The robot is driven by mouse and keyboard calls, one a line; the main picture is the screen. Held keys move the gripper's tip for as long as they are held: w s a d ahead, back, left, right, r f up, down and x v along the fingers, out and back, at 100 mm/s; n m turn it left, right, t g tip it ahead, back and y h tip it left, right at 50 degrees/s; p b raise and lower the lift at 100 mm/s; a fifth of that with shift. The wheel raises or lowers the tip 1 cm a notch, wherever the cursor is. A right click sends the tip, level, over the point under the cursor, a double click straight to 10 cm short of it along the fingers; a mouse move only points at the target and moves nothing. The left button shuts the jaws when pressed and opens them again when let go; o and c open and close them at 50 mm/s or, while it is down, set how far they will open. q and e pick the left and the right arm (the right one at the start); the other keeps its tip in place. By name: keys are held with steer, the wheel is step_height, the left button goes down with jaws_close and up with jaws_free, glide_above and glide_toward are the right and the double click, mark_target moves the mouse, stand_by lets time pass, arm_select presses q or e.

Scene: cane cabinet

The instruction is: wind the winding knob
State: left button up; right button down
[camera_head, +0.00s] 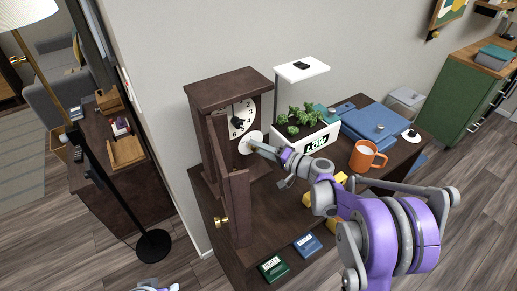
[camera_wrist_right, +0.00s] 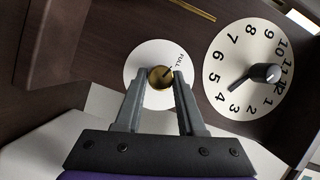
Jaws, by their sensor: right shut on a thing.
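The winding knob (camera_wrist_right: 161,77) is a small gold knob on a white round plate (camera_wrist_right: 142,60) marked "FULL" in the right wrist view. My right gripper (camera_wrist_right: 157,82) has its two fingers on either side of the knob and is shut on it. The plate also shows in the head view (camera_head: 247,148), at the tip of my right gripper (camera_head: 259,143). The clock face (camera_wrist_right: 245,55) with a grey hub and pointer is beside the plate. It sits in the dark wooden clock case (camera_head: 228,86), whose door (camera_head: 236,200) stands open.
The clock stands on a dark cabinet (camera_head: 205,215). A planter with a "1:50"-like display (camera_head: 316,145), an orange mug (camera_head: 366,156), a blue box (camera_head: 375,124), and small green (camera_head: 273,268) and blue (camera_head: 307,244) boxes share the top. A floor lamp stands left.

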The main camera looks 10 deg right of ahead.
steer(key=c, duration=0.5)
jaws_free()
steer(key=v, duration=1.1)
steer(key=shift+b, duration=0.45)
steer(key=shift+w, duration=0.1)
steer(key=s+a+f+n+g+h+p, duration=0.15)
steer(key=s+a+g+h, duration=0.3)
steer(key=s+a, duration=0.55)
steer(key=s+d+f+n+g+h+p, duration=0.1)
steer(key=s+d+n+h, duration=0.1)
steer(key=s, duration=0.7)
steer(key=s+d+f+n+g+h+p, duration=0.1)
steer(key=s+d+n+h, duration=0.1)
steer(key=s+d+h, duration=0.3)
steer(key=s, duration=0.4)
steer(key=shift+s+d, duration=0.15)
steer(key=shift+d, duration=0.1)
